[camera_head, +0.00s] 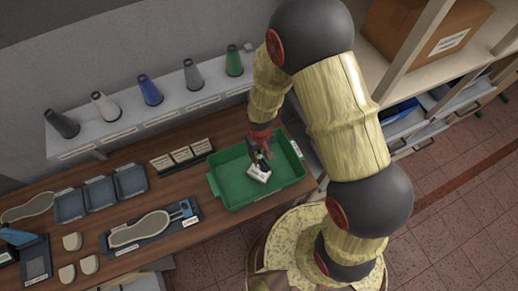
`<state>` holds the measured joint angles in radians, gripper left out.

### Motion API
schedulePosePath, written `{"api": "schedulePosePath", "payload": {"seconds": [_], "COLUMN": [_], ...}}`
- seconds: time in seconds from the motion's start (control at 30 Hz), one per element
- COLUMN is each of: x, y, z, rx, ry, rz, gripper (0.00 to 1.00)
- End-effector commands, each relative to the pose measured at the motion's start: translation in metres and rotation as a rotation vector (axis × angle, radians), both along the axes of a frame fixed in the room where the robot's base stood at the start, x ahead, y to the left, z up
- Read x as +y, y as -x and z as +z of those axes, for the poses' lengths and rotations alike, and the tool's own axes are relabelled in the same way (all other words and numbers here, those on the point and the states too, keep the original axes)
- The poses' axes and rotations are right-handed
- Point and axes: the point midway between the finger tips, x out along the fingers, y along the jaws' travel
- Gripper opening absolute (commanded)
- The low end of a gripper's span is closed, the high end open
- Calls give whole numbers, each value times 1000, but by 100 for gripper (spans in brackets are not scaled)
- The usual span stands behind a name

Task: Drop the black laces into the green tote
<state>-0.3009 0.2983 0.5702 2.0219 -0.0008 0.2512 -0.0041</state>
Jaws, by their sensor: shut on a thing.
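The green tote (229,187) stands on the right end of the wooden bench, open at the top, with a white label on its right rim. My gripper (261,157) reaches down over the tote. It is shut on a small dark thing with a white, printed face (259,174), which I take to be the black laces. It shows against the inside of the tote; whether it touches the floor of the tote I cannot tell. The fingertips are small and partly hidden.
A shelf behind holds several coloured cones (151,90). Blue-grey trays (100,193), a card holder (181,155) and a board with a sole (140,230) lie left of the tote. Shelving with a cardboard box (425,35) stands at the right.

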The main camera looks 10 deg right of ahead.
Motion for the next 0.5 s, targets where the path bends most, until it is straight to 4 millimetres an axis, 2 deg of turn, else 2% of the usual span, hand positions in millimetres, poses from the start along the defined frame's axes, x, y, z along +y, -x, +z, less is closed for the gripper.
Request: {"api": "schedulePosePath", "payload": {"seconds": [0.4, 0.5], "x": [0, 0], "y": [0, 0], "z": [-46, -53], "rx": [1, 1], "ry": [0, 0], "rz": [0, 0], "gripper": [5, 5]}}
